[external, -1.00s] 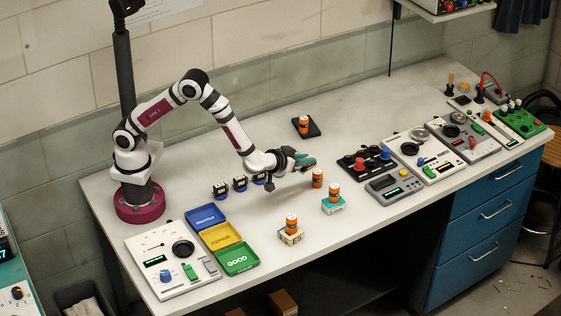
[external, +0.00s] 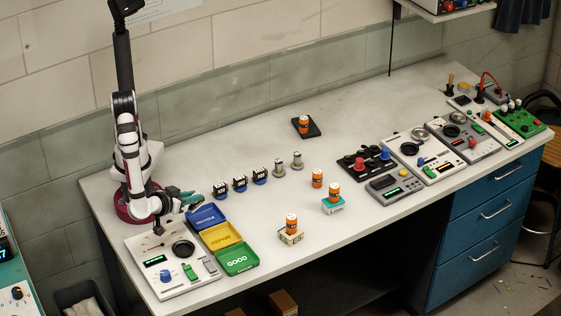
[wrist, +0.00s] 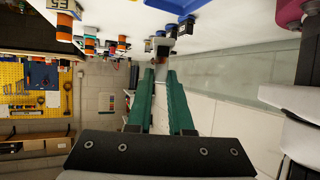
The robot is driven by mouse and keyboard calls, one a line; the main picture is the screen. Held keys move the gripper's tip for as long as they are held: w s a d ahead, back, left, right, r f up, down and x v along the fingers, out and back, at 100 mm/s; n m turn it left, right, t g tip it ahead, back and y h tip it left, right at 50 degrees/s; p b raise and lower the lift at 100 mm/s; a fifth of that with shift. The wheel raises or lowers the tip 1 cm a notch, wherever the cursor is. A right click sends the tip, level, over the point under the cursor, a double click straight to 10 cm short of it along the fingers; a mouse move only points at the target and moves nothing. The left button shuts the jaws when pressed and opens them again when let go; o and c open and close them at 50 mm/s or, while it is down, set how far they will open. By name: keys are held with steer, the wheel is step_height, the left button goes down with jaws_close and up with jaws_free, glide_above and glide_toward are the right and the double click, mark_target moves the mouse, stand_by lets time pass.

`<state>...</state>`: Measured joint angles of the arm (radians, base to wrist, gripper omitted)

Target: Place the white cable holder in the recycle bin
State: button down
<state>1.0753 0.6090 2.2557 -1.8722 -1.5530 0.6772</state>
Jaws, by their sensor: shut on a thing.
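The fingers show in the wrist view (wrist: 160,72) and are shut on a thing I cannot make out. A pale strip shows between them; I cannot tell if it is the white cable holder or background. The blue tray's label is too small to read. Next to it are a yellow tray (external: 222,236) and a green tray (external: 238,261) marked GOOD. A dark open bin (external: 68,303) with pale contents stands on the floor at lower left.
A white control panel (external: 150,247) lies in front of my base. Black servos (external: 240,183), grey cylinders (external: 297,161) and orange jars (external: 317,178) stand mid-bench. More panels (external: 428,160) line the right. The bench's back middle is mostly clear.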

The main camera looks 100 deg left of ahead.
steer(key=w+a+f, duration=0.1)
steer(key=a+f, duration=0.1)
steer(key=w+a+f, duration=0.1)
steer(key=a+f, duration=0.1)
steer(key=f, duration=0.1)
steer(key=w+a+f, duration=0.1)
steer(key=w+f, duration=0.1)
steer(key=f, duration=0.1)
steer(key=shift+a, duration=0.4)
steer(key=shift+w+f, duration=0.1)
steer(key=shift+f, duration=0.05)
steer(key=shift+f, duration=0.1)
steer(key=shift+f, duration=0.1)
steer(key=c, duration=0.8)
jaws_free()
